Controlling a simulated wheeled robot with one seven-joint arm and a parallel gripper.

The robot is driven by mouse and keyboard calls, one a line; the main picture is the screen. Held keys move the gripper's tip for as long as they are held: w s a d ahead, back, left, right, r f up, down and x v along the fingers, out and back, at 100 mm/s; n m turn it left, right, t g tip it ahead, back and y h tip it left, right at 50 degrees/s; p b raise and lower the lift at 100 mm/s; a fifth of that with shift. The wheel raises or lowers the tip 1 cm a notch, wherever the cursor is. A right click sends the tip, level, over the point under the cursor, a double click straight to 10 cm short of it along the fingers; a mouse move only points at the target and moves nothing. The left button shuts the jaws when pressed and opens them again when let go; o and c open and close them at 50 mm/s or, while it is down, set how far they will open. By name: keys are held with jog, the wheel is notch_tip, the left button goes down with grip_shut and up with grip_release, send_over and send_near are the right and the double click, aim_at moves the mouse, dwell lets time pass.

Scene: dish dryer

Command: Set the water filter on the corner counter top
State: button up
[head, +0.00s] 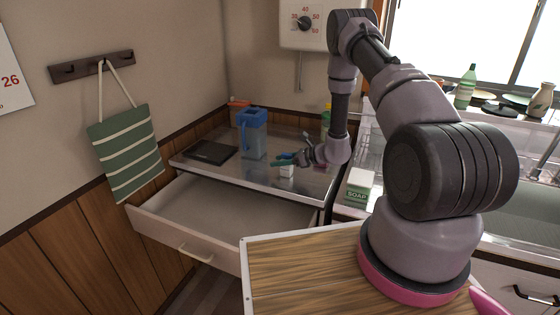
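A blue-lidded, translucent jug (252,135) stands upright on the corner counter top (215,172); it looks like the water filter. The counter top is shiny grey, in the corner above an open drawer. My gripper (296,159) is low over the right part of this counter, to the right of the jug and apart from it in the picture. A small white item (287,171) and a teal-green piece (285,158) show at my fingertips. The fingers are small and partly hidden, so I cannot tell whether they hold either one.
A dark flat pad (209,152) lies left of the jug. An orange item (238,107) and a green bottle (326,118) stand behind. The drawer (225,212) is pulled out and looks empty. A soap box (359,186) and dish rack (372,145) are to the right.

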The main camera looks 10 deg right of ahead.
jog(key=o, duration=0.3)
jog(key=shift+o, duration=0.2)
jog(key=shift+r, duration=0.15)
jog(key=v, duration=1.2)
jog(key=s+a+r+n+g, duration=0.2)
jog(key=s+r+n, duration=0.1)
jog(key=r, duration=0.5)
jog(key=s+a+r+n+g, duration=0.1)
jog(key=s+a+r+n, duration=0.2)
jog(key=r, duration=0.5)
jog(key=s+a+r+n+g, duration=0.2)
jog(key=r+n, duration=0.2)
jog(key=r, duration=0.4)
jog(key=s+d+r+n+t+h, duration=0.2)
jog(key=s+r+n+h, duration=0.2)
jog(key=s+r, duration=0.5)
jog(key=s+d+r+n+t+h, duration=0.2)
jog(key=s+r+n+h, duration=0.3)
jog(key=s+r, duration=0.4)
jog(key=shift+s+d+n+t, duration=0.3)
jog(key=shift+s+d+n, duration=0.5)
jog(key=shift+s, duration=0.45)
